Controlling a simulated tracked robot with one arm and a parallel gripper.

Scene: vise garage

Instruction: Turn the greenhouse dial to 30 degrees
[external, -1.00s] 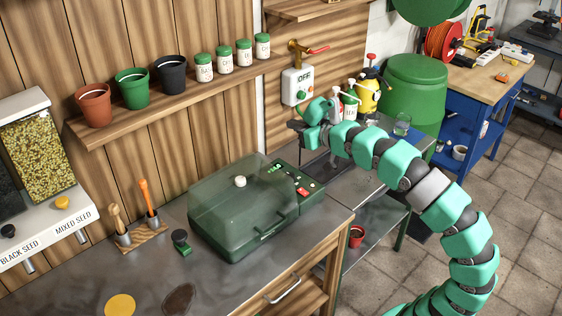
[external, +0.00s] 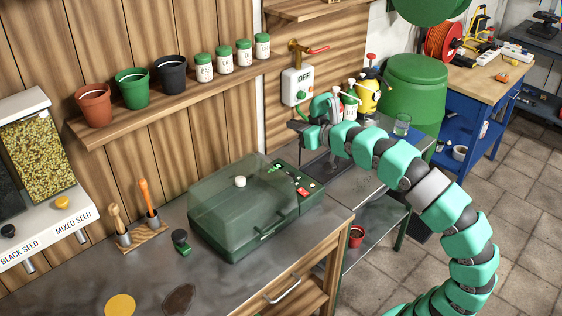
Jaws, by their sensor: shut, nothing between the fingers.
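The greenhouse (external: 240,215) is a dark green box with a clear lid on the metal workbench. A white round knob (external: 239,181) is on its lid. A control panel (external: 303,190) with a small lit display and red and pale controls is at its right end. The dial is too small to make out surely. My gripper (external: 299,126) is above and behind the panel, near the wall switch box, and apart from the greenhouse. It is shut and empty; its fingertips are small and hard to see.
Bottles (external: 349,102) and a yellow sprayer (external: 367,97) stand close to my arm. A wooden tool holder (external: 142,236) and a small dark-knobbed item (external: 181,242) are left of the greenhouse.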

